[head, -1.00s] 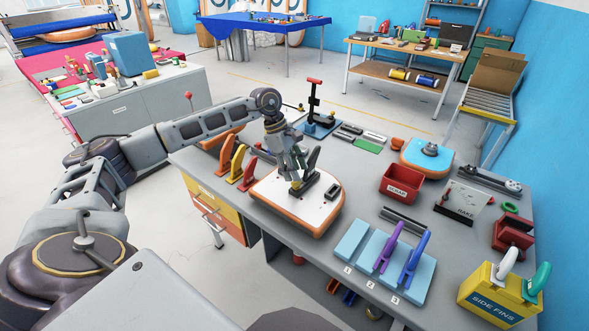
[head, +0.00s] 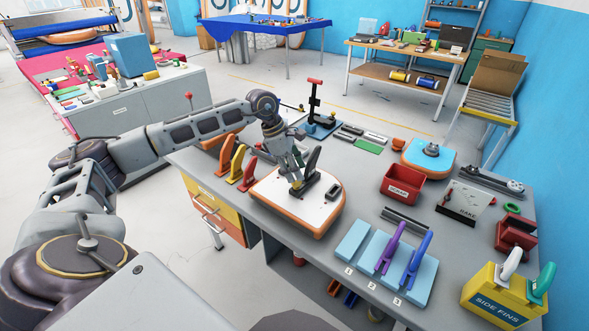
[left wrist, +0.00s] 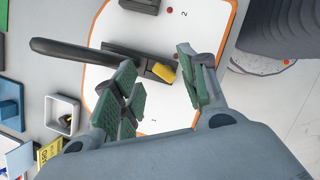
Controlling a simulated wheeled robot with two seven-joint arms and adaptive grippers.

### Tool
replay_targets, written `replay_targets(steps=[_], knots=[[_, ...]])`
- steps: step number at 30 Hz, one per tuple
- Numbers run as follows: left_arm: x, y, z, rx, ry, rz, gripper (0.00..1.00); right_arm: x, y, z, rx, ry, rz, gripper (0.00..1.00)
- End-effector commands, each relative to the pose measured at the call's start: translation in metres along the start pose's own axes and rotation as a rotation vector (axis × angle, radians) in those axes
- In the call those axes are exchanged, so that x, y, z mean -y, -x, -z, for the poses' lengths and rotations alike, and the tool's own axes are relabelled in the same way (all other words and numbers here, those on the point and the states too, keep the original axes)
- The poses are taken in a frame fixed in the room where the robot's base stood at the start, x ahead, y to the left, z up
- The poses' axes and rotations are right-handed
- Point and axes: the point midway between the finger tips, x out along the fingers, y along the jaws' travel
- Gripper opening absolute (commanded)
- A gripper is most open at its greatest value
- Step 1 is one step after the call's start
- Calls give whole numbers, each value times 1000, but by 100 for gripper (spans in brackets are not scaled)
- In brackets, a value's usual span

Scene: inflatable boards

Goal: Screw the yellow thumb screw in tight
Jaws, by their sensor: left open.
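The yellow thumb screw (left wrist: 162,72) sits at the end of a dark fin base (left wrist: 130,60) on a white board with an orange rim (left wrist: 205,22). In the head view the board (head: 318,212) lies on the grey bench and the black fin (head: 312,160) stands up from its base. My left gripper (head: 296,184) is above the board, right at the screw, which it partly hides there. In the left wrist view the green-padded fingers (left wrist: 160,88) are apart, with the yellow screw showing between them. I cannot tell whether they touch it. My right gripper is not in view.
Orange, yellow and red fins (head: 237,160) stand left of the board. A red bin (head: 402,186) is to its right, and a light blue rack with purple and blue fins (head: 425,284) is at front right. A black and red press stand (head: 316,108) is behind.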

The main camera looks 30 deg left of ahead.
Motion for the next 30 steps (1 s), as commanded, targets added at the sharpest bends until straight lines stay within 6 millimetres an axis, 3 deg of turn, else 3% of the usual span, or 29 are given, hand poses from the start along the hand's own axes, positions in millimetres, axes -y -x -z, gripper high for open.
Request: replay_targets(steps=[30], knots=[[2,0,0,0,321,-134,43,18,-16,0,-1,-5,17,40]])
